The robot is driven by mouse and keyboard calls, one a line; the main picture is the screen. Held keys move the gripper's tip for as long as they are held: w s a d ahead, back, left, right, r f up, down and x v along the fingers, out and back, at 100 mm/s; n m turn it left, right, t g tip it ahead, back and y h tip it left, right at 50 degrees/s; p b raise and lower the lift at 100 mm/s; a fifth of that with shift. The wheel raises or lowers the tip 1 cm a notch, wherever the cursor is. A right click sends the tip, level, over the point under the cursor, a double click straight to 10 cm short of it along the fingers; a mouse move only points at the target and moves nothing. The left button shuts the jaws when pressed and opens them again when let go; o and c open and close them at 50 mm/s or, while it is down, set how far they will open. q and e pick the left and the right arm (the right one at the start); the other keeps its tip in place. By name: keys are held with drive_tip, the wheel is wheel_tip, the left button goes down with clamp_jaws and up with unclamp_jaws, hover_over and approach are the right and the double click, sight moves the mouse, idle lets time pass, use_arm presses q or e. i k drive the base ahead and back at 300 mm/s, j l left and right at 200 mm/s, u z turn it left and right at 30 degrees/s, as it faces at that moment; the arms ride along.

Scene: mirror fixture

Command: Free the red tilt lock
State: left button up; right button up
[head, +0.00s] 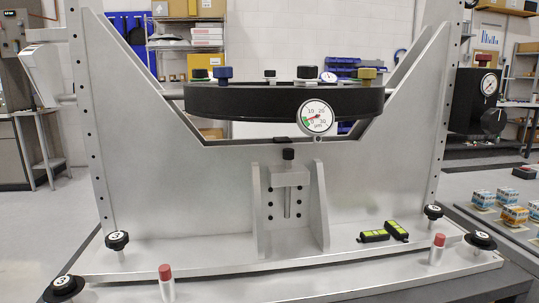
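Two short silver posts with red caps stand on the front of the fixture's base plate (330,283). One red-capped post (166,284) is at the front left, the other red-capped post (437,249) at the right. I cannot tell which of them is the tilt lock. The silver mirror fixture (180,190) carries a black round mirror cell (240,101) across its top, seen nearly edge-on. Neither of my grippers shows in the head view.
Black knobs (117,241) stand at the base corners. A white dial gauge (315,118) hangs at the cell's front. Two small black and yellow-green blocks (395,231) lie on the base. Blue, white and orange boxes (482,199) sit on a table at right.

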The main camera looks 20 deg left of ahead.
sight(483, 58)
drive_tip(key=i+l+u, duration=0.1)
drive_tip(key=l+u, duration=0.25)
drive_tip(key=i+l+u, duration=0.1)
drive_tip(key=l+u, duration=0.25)
drive_tip(key=l, duration=0.2)
drive_tip(key=l+u, duration=0.35)
